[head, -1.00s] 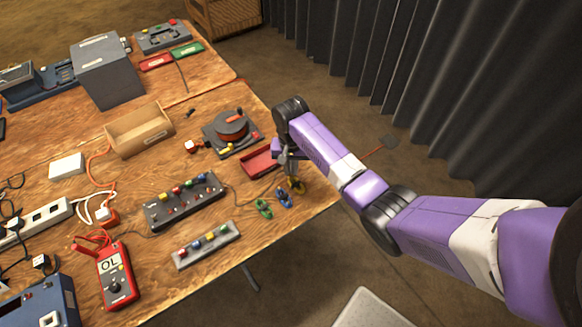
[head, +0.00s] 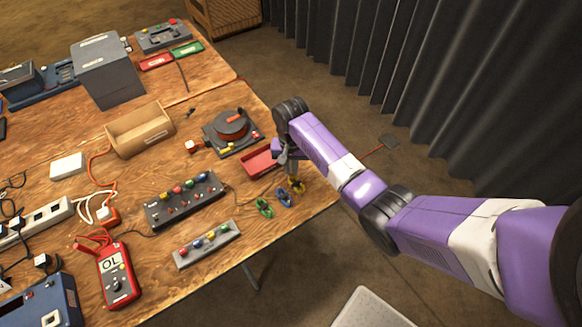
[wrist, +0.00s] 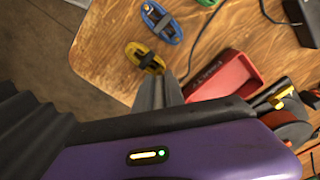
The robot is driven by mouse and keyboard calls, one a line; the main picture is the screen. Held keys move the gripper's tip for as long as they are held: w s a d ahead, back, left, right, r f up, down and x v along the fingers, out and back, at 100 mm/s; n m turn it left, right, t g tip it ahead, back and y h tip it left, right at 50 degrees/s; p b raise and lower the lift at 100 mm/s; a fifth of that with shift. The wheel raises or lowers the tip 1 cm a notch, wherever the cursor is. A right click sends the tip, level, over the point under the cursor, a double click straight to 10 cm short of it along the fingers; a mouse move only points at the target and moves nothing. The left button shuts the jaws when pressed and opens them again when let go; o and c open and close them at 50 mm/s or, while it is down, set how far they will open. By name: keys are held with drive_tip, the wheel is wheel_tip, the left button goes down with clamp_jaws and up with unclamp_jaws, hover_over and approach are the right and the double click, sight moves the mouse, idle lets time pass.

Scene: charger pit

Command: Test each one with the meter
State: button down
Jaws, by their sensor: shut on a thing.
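The red meter (head: 118,275) lies at the table's near left, its display reading OL. A yellow oval piece with a dark band (head: 298,187) is at the table's right edge; it also shows in the wrist view (wrist: 137,50). A blue one (head: 284,199) and a green one (head: 265,208) lie in a row beside it, and the blue one shows in the wrist view (wrist: 171,29). My gripper (head: 293,177) points down over the yellow piece and is shut on it. The fingers (wrist: 158,82) partly hide the contact. The yellow piece appears at table height.
A red tray (head: 260,163) and a dark reel unit (head: 232,132) stand just left of my gripper. A block with coloured knobs (head: 184,200) and a grey strip with coloured buttons (head: 206,245) lie nearer. A wooden box (head: 139,130) stands behind. Cables cross the table.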

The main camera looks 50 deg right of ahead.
drive_tip(key=shift+f, duration=0.95)
idle(1.6)
drive_tip(key=c, duration=1.3)
unclamp_jaws()
drive_tip(key=o, duration=0.3)
